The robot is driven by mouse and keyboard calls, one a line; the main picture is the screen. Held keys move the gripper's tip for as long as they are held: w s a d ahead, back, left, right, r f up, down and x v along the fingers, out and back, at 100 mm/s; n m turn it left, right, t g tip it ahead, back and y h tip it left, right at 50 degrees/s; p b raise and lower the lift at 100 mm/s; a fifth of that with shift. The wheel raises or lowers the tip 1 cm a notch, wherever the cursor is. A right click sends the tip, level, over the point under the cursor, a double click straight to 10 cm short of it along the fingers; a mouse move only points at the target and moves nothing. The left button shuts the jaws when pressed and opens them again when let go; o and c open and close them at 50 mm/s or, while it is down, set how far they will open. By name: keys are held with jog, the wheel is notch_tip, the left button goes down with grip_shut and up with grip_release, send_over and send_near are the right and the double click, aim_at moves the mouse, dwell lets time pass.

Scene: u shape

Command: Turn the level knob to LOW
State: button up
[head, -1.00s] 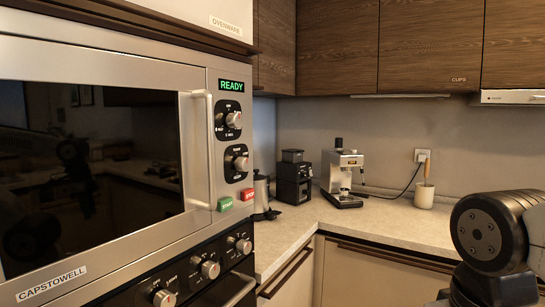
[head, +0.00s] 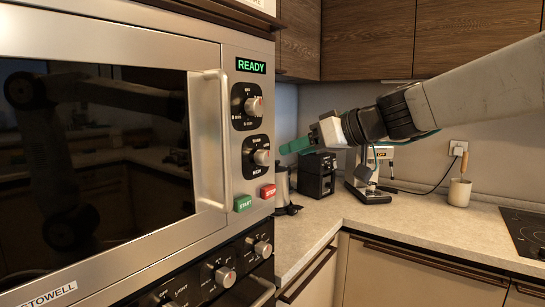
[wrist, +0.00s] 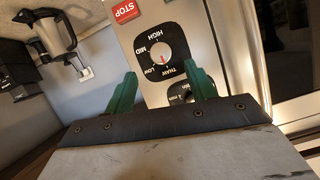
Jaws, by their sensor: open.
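The level knob (head: 261,157) is the lower of two knobs on the oven's right panel.
The upper knob (head: 247,106) is above the level knob; a READY display (head: 251,66) is at the top. Red STOP (head: 268,191) and green START (head: 243,203) buttons sit below. The door handle (head: 217,140) stands out to the left. A kettle (head: 283,190) and coffee machine (head: 368,175) are behind.

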aim_at(268, 157)
jog(key=x, duration=0.7)
jog(key=shift+w+a, duration=0.25)
jog(key=shift+a, duration=0.1)
jog(key=c, duration=1)
